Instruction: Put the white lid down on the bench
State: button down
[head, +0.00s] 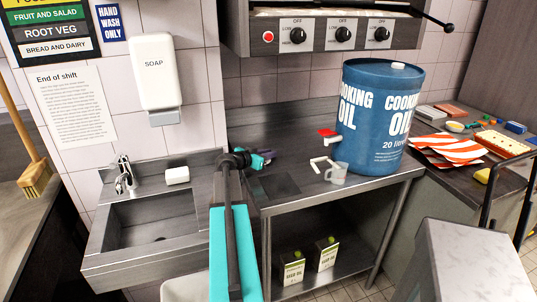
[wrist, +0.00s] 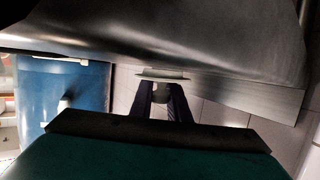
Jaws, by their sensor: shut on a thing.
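My gripper (head: 264,158) is above the bench (head: 310,172), left of the blue oil drum. In the wrist view its two dark fingers (wrist: 165,98) are shut on the knob of the white lid (wrist: 163,75). The lid shows edge-on as a thin pale disc. It is close to the grey bench surface (wrist: 230,40) in that view, but I cannot tell whether they touch. I cannot make the lid out in the head view.
The blue cooking oil drum (head: 377,118) stands on the bench at right, with a red-handled tap (head: 327,132) and a clear jug (head: 338,173) in front. A sink (head: 150,222) is at left. A dark square patch (head: 273,187) lies near the bench's front edge.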

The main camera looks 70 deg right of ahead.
jog(key=shift+f, duration=0.1)
jog(key=c, duration=1.7)
grip_release()
jog(key=b+v, duration=0.2)
jog(key=v, duration=0.9)
jog(key=shift+w+a+b, duration=0.1)
jog(key=shift+a+b, duration=0.05)
jog(key=shift+b, duration=0.15)
jog(key=shift+w+a+r, duration=0.15)
jog(key=shift+a+r, duration=0.1)
jog(key=shift+a, duration=0.1)
jog(key=shift+r, duration=0.1)
